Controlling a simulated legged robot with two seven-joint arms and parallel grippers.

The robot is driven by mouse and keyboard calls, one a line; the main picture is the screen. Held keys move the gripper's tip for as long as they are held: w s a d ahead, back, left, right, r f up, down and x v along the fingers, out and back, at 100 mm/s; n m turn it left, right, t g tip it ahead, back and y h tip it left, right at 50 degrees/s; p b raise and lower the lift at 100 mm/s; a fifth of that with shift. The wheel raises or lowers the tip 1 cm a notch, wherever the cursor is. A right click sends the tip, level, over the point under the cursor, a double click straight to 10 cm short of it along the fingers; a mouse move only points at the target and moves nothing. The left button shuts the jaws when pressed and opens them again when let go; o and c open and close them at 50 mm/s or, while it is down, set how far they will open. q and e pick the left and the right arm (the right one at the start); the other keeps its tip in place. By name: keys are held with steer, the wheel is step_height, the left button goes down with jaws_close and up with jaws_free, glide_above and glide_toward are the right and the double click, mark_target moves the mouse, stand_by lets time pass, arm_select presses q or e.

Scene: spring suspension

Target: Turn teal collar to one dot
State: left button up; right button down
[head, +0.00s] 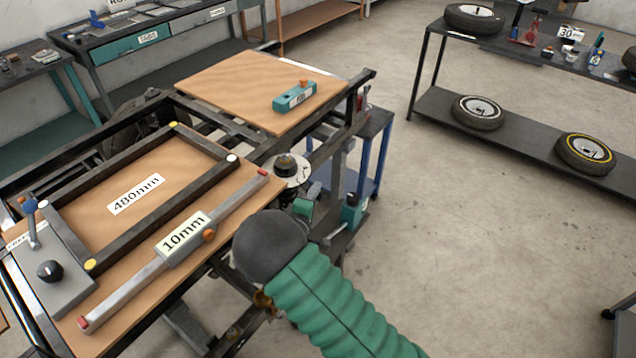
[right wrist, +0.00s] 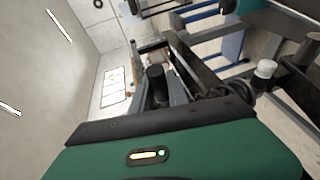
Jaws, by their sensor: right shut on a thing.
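My right arm comes in from the bottom right in a green ribbed sleeve with a dark rounded end. My right gripper (head: 303,207) is mostly hidden behind that end, below a pale round disc (head: 290,168) with a black cap at the bench's right edge. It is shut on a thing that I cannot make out. No dots are readable. The right wrist view shows a green housing with a lit strip and a black cylinder (right wrist: 157,85) beyond. My left gripper is out of view.
A long bar marked 10mm (head: 184,233) and a dark frame (head: 165,215) around a 480mm label lie on the wooden bench top to the left. A teal block tool (head: 295,96) lies on the far board. A shelf with wheels (head: 480,112) stands at right; the floor between is clear.

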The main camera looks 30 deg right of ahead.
steer(key=shift+s+a+f+m+g+h+p, duration=0.2)
steer(key=shift+s+a+m+g+h+p, duration=0.1)
steer(key=shift+a+m+g+h+p, duration=0.3)
steer(key=shift+s+a+f+m+g+h+p, duration=0.25)
steer(key=shift+a+m+g, duration=0.25)
steer(key=shift+g, duration=0.3)
steer(key=c, duration=1.6)
jaws_free()
steer(key=shift+o, duration=1.4)
steer(key=shift+r, duration=0.25)
steer(key=shift+d, duration=0.1)
steer(key=v, duration=0.7)
steer(key=shift+s+a+b, duration=0.15)
steer(key=shift+a+b, duration=0.2)
steer(key=shift+b, duration=0.05)
